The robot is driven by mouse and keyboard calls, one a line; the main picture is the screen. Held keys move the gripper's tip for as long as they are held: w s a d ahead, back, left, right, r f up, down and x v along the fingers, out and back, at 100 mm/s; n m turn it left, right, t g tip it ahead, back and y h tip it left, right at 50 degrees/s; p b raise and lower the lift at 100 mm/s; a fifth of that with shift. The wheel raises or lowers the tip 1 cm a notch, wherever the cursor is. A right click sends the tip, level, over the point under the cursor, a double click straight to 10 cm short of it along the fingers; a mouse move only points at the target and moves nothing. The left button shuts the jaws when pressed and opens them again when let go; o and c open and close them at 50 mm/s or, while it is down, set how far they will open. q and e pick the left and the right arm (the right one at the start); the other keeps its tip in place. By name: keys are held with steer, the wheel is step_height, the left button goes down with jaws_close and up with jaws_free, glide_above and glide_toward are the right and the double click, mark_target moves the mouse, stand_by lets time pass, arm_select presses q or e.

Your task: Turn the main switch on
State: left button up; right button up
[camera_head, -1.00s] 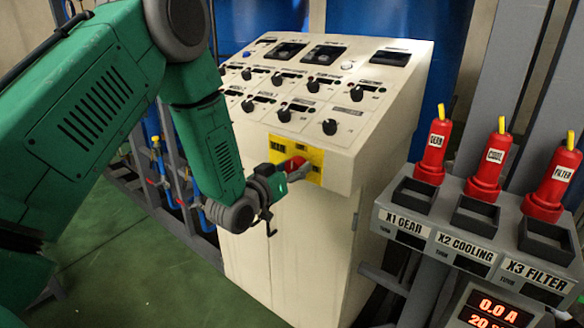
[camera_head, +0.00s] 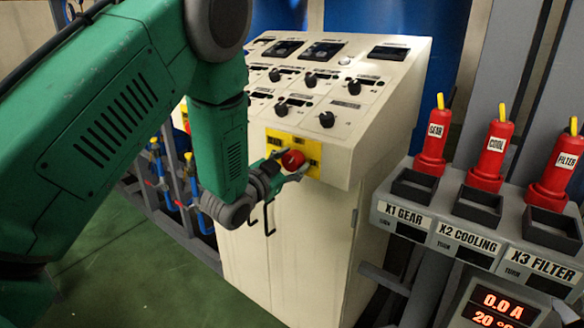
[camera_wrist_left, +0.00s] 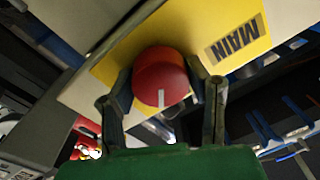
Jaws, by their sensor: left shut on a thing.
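The main switch is a red round knob (camera_head: 292,159) on a yellow plate (camera_head: 312,152) at the front of the cream control cabinet. In the left wrist view the knob (camera_wrist_left: 160,72) has a white mark pointing toward my palm, and the yellow plate (camera_wrist_left: 185,32) carries a "MAIN" label (camera_wrist_left: 234,38). My left gripper (camera_head: 286,165) is shut on the knob, with one finger on each side, as the left wrist view (camera_wrist_left: 161,90) also shows. The fingers hide little of the knob. My right gripper is in neither view.
The cabinet's sloping panel (camera_head: 345,75) holds several black knobs and meters above the plate. At right, a grey rack (camera_head: 440,212) carries red plugs (camera_head: 490,150) labelled gear, cool and filter, above a display (camera_head: 495,308).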

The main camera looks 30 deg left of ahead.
arm_select(q)
steer(key=m+b, duration=0.3)
steer(key=m, duration=0.2)
steer(key=shift+d+m, duration=0.1)
steer(key=shift+m, duration=0.3)
steer(key=m+b, duration=0.3)
steer(key=m, duration=0.2)
steer(key=shift+f+h, duration=0.1)
steer(key=shift+h, duration=0.2)
steer(key=o, duration=1.1)
steer(key=shift+o, duration=0.3)
steer(key=shift+w+f, duration=0.1)
steer(key=shift+w, duration=0.1)
steer(key=shift+s, duration=0.15)
